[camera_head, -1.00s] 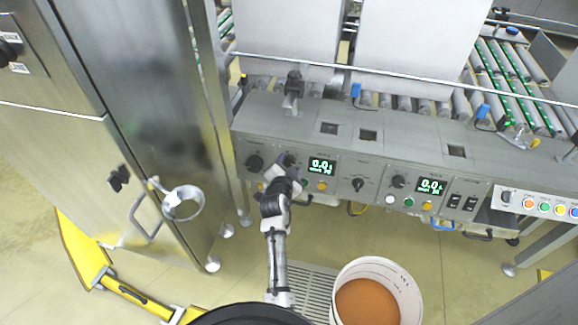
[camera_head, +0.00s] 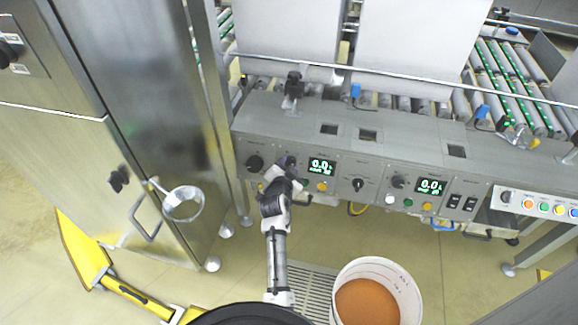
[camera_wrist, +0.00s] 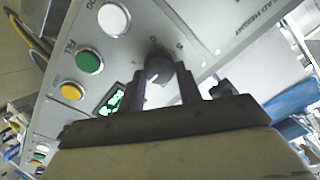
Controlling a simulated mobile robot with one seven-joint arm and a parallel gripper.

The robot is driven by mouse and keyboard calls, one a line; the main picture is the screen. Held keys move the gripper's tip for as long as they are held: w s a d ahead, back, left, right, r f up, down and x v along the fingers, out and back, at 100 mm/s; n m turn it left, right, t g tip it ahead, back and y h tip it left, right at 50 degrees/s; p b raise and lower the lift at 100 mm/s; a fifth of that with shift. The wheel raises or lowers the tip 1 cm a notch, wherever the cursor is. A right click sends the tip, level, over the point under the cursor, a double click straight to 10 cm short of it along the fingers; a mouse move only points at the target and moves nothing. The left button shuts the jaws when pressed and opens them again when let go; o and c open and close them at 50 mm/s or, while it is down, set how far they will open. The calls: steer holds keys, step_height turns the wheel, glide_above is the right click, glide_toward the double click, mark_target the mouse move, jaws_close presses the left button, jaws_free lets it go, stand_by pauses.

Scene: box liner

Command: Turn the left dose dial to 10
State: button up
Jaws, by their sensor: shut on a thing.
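The left dose dial (camera_head: 289,161) is a dark round knob just left of the left green display (camera_head: 322,166) on the grey control panel. That display appears to read 0.0. My gripper (camera_head: 284,168) reaches up from below and partly hides the dial. In the wrist view, the dark dial (camera_wrist: 158,68) sits between the two fingers of my gripper (camera_wrist: 165,88), which are shut on it. A corner of the lit green display (camera_wrist: 111,103) shows beside the left finger.
Another black knob (camera_head: 255,163) is close on the left, and a selector (camera_head: 358,184) is to the right. A right dose dial (camera_head: 398,181) is beside a second display (camera_head: 430,186). A steel cabinet (camera_head: 165,110) and a white bucket (camera_head: 405,290) flank the arm.

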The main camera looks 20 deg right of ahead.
steer(key=n+p, duration=0.1)
steer(key=n, duration=0.2)
steer(key=n+p, duration=0.1)
steer(key=n, duration=0.1)
steer(key=shift+a+r+n, duration=0.1)
steer(key=shift+r+n, duration=0.1)
steer(key=shift+n, duration=0.2)
steer(key=n+p, duration=0.2)
steer(key=n, duration=0.4)
steer(key=shift+w+a+g+p, duration=0.1)
steer(key=shift+g+p, duration=0.2)
steer(key=shift+p, duration=0.1)
steer(key=n+p, duration=0.2)
steer(key=n, duration=0.3)
steer(key=shift+n+p, duration=0.3)
steer(key=n+p, duration=0.2)
steer(key=n, duration=0.3)
steer(key=shift+a+f+g, duration=0.1)
steer(key=shift+f+g, duration=0.05)
steer(key=shift+g, duration=0.15)
steer(key=o, duration=1)
steer(key=b+v, duration=0.1)
steer(key=v, duration=1.2)
steer(key=shift+s+a, duration=0.25)
